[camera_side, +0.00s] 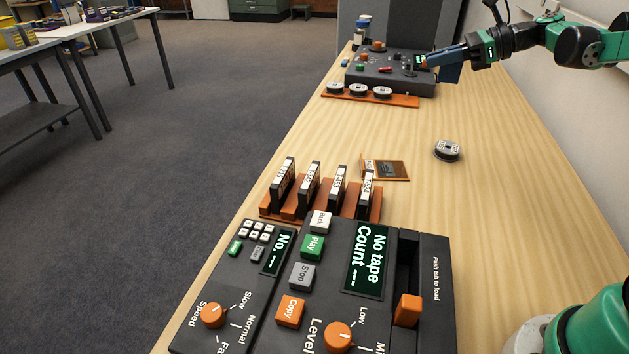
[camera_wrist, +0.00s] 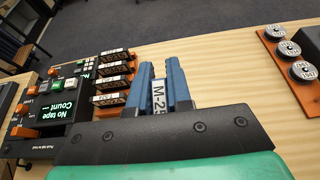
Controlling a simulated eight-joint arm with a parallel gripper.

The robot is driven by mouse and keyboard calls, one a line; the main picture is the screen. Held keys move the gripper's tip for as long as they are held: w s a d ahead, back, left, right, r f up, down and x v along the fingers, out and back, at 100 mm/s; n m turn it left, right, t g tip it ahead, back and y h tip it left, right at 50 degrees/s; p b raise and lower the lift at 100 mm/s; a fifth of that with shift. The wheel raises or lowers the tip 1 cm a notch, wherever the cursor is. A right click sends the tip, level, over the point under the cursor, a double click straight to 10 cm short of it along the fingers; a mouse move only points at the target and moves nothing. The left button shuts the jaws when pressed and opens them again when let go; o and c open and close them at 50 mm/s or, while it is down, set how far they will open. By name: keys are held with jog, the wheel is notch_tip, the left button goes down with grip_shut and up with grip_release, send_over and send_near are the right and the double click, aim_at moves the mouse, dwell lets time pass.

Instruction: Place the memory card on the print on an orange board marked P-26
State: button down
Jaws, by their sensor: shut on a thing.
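My gripper (camera_side: 440,67) is at the far end of the table, over the right edge of the far dark console. In the wrist view its blue fingers (camera_wrist: 160,85) are shut on a small card with a white label (camera_wrist: 159,97), which starts "M-2"; the last character is hard to read. The card does not show clearly in the side view. An orange-brown board (camera_side: 398,170) with a dark print (camera_side: 386,169) lies flat on the table behind the tape rack. A tape partly hides its label, so I cannot read its mark. The gripper is well apart from it.
An orange rack (camera_side: 269,208) holds several upright tapes, in front of the board. A large console (camera_side: 335,290) fills the near end. A lone reel (camera_side: 447,150) lies right of the board. Three reels sit on an orange strip (camera_side: 405,100) by the far console (camera_side: 380,72). The table between is clear.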

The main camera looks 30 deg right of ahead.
send_over(374, 167)
notch_tip(374, 167, down, 15)
jog(key=shift+f, duration=2.3)
jog(key=shift+f, duration=0.15)
jog(key=c, duration=0.8)
grip_release()
